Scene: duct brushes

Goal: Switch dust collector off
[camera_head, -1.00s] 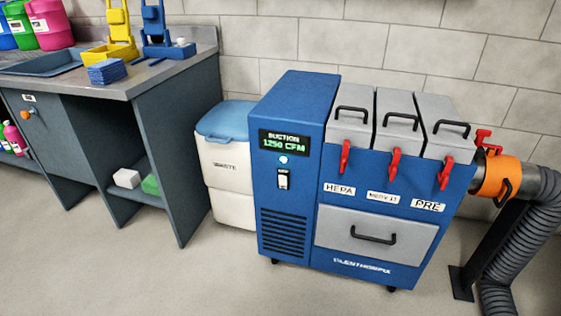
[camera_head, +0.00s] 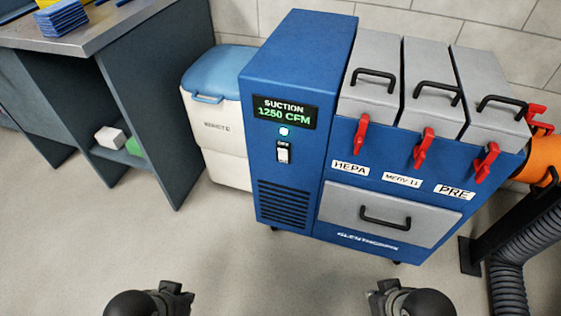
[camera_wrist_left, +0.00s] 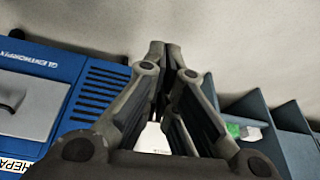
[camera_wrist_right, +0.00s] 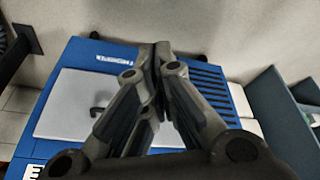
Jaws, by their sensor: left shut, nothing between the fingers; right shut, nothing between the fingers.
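The blue dust collector (camera_head: 292,75) stands in the middle of the head view. Its display (camera_head: 284,112) reads "SUCTION 1250 CFM" in lit green. Below it are a lit round lamp (camera_head: 284,131) and a white rocker switch (camera_head: 283,154) in a black frame. My left gripper (camera_head: 178,290) and right gripper (camera_head: 383,290) show at the bottom of the head view, in front of the machine and apart from it. In the left wrist view the left gripper's fingers (camera_wrist_left: 165,48) are closed together and empty. In the right wrist view the right gripper's fingers (camera_wrist_right: 158,50) are also closed and empty.
A white bin with a blue lid (camera_head: 218,75) stands left of the collector, beside a workbench (camera_head: 75,40). Grey filter boxes with red latches (camera_head: 428,148) and a grey drawer (camera_head: 345,208) are on the collector's right. An orange collar and grey hose (camera_head: 510,270) lie further right. Floor in front is clear.

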